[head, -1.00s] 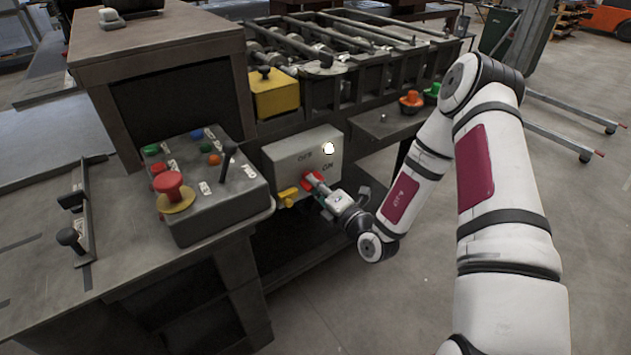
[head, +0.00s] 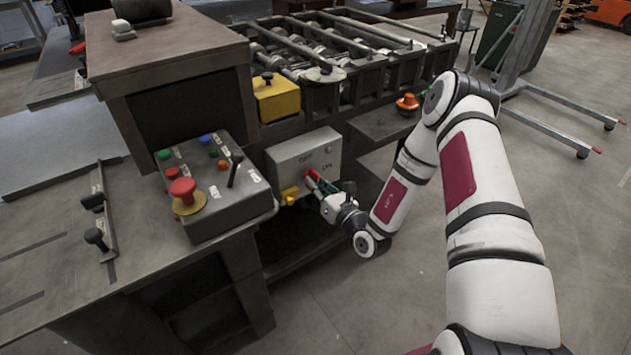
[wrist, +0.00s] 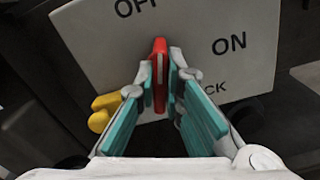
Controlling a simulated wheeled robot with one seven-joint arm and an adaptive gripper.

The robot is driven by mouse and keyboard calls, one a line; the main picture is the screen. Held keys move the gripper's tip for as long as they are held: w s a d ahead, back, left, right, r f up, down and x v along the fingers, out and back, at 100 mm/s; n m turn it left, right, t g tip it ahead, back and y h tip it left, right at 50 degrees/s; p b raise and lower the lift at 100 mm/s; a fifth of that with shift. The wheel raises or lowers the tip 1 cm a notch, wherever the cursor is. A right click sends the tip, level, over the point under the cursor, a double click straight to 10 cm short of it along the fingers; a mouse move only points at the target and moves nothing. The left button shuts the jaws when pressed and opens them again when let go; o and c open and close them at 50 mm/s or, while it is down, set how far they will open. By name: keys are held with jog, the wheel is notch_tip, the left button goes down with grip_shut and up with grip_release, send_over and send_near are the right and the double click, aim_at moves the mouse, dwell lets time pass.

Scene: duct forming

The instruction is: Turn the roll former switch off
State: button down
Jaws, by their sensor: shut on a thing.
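The roll former switch is a red handle (head: 309,175) on the front of a grey box (head: 290,153) marked OFF and ON. In the wrist view the red handle (wrist: 159,72) stands nearly upright in the picture, its top just below and right of the OFF label and left of the ON label. My gripper (wrist: 161,75) is shut on it, with a teal-padded finger on each side. In the head view my gripper (head: 316,180) reaches the box from the lower right. The handle's base is partly hidden by the fingers.
A yellow part (head: 290,194) sticks out at the box's lower left, close to my fingers; it also shows in the wrist view (wrist: 104,110). A control panel (head: 222,208) with buttons and a lever stands left. Open floor (head: 400,290) lies at the right.

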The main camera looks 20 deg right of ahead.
jog(key=shift+s+n+p, duration=0.1)
jog(key=shift+n+p, duration=0.55)
jog(key=shift+n, duration=1.15)
jog(key=shift+f, duration=0.1)
jog(key=c, duration=1.7)
grip_release()
jog(key=v, duration=1.2)
